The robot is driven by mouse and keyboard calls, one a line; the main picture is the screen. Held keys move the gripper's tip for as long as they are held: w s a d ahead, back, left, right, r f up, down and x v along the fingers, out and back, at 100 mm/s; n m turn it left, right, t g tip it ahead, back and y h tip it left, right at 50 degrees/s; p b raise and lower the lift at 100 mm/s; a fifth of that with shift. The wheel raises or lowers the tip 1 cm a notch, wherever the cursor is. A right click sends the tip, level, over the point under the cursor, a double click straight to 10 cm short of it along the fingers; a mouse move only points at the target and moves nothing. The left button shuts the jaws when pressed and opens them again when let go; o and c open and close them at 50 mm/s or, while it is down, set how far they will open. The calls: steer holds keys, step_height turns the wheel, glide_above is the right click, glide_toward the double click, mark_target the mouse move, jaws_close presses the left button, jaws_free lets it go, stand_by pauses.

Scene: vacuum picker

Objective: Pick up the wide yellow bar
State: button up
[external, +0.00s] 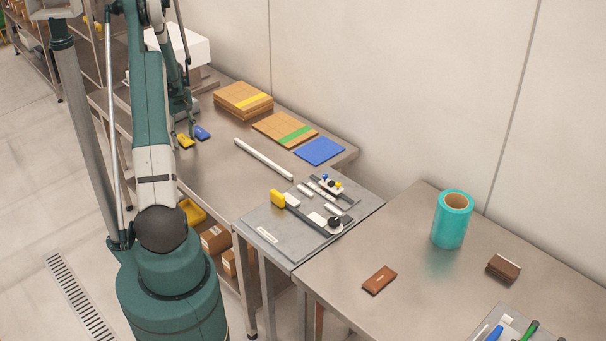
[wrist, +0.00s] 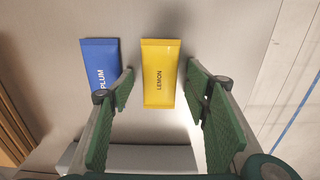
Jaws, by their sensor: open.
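The wide yellow bar (wrist: 160,73), printed LEMON, lies flat on the steel table. In the wrist view it sits upright in the picture, between and just beyond my open green-padded fingers. My gripper (wrist: 160,95) is open and empty; the fingers stand on either side of the bar's lower half in the picture, and I cannot tell the height gap. In the external view the yellow bar (external: 185,140) lies on the back-left table, with my gripper (external: 190,128) close to it. The arm partly covers that area.
A blue bar (wrist: 100,65) printed PLUM lies just left of the yellow one, near my left finger. It also shows in the external view (external: 203,132). Stacked brown slabs (external: 243,99), a blue sheet (external: 319,151) and a white rail (external: 263,158) lie further along the table.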

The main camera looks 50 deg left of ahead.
mark_target(183, 138)
steer(key=c, duration=1)
steer(key=shift+r, duration=0.15)
steer(key=shift+r+p, duration=0.5)
steer(key=shift+r, duration=4.35)
